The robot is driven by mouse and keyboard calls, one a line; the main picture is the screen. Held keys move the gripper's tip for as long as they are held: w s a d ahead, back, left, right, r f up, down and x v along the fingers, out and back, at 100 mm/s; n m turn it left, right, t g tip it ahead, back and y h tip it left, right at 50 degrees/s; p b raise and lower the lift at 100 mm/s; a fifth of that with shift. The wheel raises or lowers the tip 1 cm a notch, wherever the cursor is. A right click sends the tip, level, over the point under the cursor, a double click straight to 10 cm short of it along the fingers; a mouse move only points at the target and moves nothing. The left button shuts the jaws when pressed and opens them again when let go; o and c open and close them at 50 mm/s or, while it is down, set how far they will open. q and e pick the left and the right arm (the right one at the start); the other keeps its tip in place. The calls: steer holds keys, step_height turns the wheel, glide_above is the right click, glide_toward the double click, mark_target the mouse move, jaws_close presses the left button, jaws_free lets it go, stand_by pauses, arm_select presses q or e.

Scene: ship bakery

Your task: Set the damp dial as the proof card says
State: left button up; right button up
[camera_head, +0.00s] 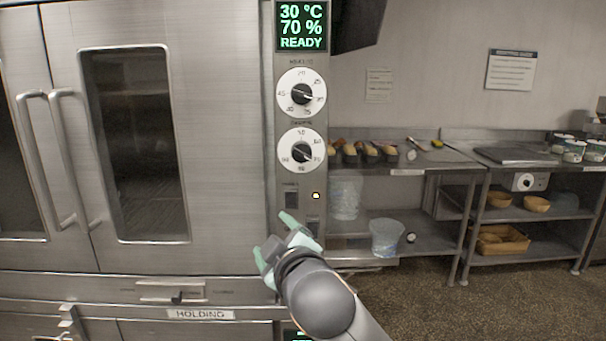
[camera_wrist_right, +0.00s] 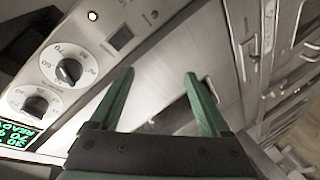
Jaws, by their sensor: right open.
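The damp dial (camera_head: 301,151) is the lower of two round white dials on the steel control column. The display (camera_head: 301,26) above reads 30 °C, 70 %, READY. A sheet with a dark header (camera_head: 511,69) and a smaller sheet (camera_head: 378,85) hang on the wall; their text is too small to read. My right gripper (camera_head: 275,240) is open and empty, below the dial and apart from it. My left gripper is not in view.
The upper dial (camera_head: 301,92) sits just above the damp dial. A dark rocker switch (camera_head: 292,198) and small lit lamp (camera_head: 316,195) are below. Steel cabinet doors (camera_head: 135,140) stand left. A bench (camera_head: 420,163) with bread tins and a clear tub (camera_head: 387,238) are right.

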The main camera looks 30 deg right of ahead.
mark_target(304, 155)
steer(key=s+d+r+m+t+h, duration=0.1)
steer(key=s+d+r+h, duration=0.15)
steer(key=r, duration=0.35)
steer(key=s+d+r+m+h, duration=0.1)
steer(key=s+r, duration=0.2)
steer(key=r, duration=0.2)
steer(key=p+x, duration=0.2)
steer(key=x, duration=0.2)
steer(key=p+x, duration=0.3)
steer(key=x, duration=0.1)
steer(key=d+p+x, duration=0.1)
steer(key=p+x, duration=0.1)
steer(key=x, duration=0.2)
steer(key=shift+s+r, duration=0.25)
steer(key=shift+r, duration=0.15)
steer(key=shift+c, duration=0.3)
jaws_close()
